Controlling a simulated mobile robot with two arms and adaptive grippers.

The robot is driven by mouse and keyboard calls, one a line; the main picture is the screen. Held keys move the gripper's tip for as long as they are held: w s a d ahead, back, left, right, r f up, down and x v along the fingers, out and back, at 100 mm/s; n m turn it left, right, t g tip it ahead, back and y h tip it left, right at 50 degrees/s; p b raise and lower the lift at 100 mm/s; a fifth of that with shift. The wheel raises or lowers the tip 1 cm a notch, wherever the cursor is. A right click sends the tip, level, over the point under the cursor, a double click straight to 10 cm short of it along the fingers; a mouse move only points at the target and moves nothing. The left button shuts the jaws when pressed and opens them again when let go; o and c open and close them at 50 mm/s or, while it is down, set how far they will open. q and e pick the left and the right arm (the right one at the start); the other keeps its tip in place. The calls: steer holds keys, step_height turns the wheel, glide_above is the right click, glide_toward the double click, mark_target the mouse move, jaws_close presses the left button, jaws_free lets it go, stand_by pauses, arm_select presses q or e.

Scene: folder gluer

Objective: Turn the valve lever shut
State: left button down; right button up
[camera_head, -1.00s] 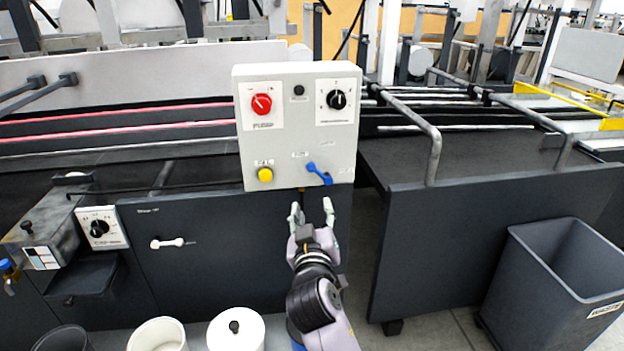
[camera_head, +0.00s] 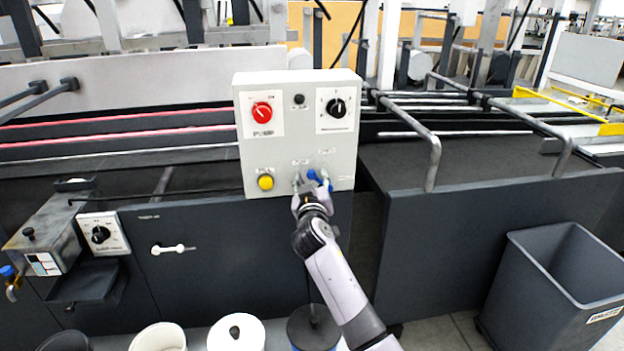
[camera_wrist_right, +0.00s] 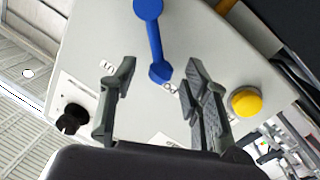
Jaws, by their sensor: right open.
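The blue valve lever (camera_head: 315,176) is on the lower right of the light grey control panel (camera_head: 296,120). In the head view it is partly covered by my right gripper (camera_head: 311,184). In the right wrist view the lever (camera_wrist_right: 154,42) runs from a round blue end near the panel labels to a larger rounded end at the top edge. My right gripper (camera_wrist_right: 160,80) is open, with its fingers toward the panel on either side of the lever's nearer end. A gap shows between each finger and the lever; contact is not visible. My left gripper is out of view.
The panel also carries a red knob (camera_head: 262,112), a black knob (camera_head: 336,107) and a yellow button (camera_head: 265,182), which is close to the right gripper. White tubs (camera_head: 236,334) stand on the floor below. A grey waste bin (camera_head: 560,290) stands at right.

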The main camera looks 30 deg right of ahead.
steer(key=shift+w+d, duration=0.1)
steer(key=shift+w, duration=0.1)
steer(key=shift+c, duration=0.4)
jaws_close()
stand_by(0.5)
